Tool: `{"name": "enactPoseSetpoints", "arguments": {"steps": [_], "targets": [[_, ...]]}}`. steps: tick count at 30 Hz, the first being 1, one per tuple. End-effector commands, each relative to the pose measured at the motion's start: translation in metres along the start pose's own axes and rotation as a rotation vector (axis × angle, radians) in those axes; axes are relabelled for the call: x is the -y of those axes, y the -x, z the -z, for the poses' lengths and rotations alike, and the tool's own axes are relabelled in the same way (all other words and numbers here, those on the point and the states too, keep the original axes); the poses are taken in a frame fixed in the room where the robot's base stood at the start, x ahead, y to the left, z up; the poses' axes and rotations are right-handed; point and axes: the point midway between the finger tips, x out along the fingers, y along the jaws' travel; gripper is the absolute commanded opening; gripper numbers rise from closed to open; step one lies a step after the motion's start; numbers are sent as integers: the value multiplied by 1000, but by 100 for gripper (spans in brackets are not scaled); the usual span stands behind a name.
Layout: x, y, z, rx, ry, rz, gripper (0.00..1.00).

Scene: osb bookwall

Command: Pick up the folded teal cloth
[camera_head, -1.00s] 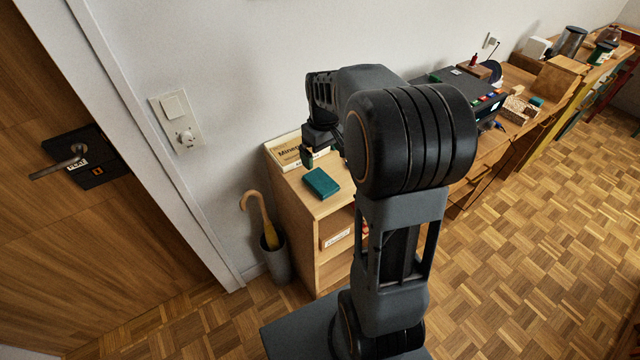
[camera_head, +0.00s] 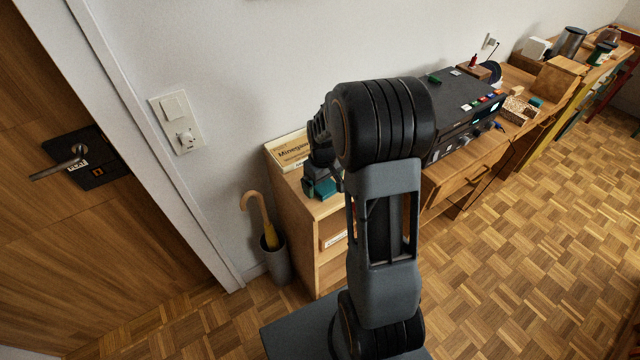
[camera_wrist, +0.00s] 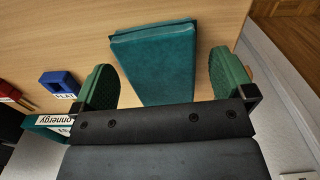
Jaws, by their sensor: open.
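The folded teal cloth (camera_wrist: 158,62) lies flat on the wooden shelf top. In the wrist view it sits between the two green finger pads of my gripper (camera_wrist: 166,88), which is open. The near end of the cloth is hidden behind the gripper's dark body, and bare wood shows between the cloth and each pad. In the head view only part of the teal cloth (camera_head: 325,187) shows under my gripper (camera_head: 318,185), and my arm covers the rest.
A box labelled "Mineg..." (camera_head: 289,150) lies behind on the shelf top (camera_wrist: 90,32). A blue block (camera_wrist: 60,84) with a label stands left of the gripper. An umbrella stand (camera_head: 275,258) is beside the shelf unit. A dark device (camera_head: 462,105) sits on the desk to the right.

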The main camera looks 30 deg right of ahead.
Motion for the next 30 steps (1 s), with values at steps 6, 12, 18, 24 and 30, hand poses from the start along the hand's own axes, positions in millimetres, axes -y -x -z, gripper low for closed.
{"name": "enactPoseSetpoints", "arguments": {"steps": [6, 12, 18, 24, 30], "targets": [[0, -2, 0, 0, 0, 0, 100], [0, -2, 0, 0, 0, 0, 87], [0, -2, 0, 0, 0, 0, 67], [0, -2, 0, -1, 0, 0, 49], [0, -2, 0, -1, 0, 0, 49]]}}
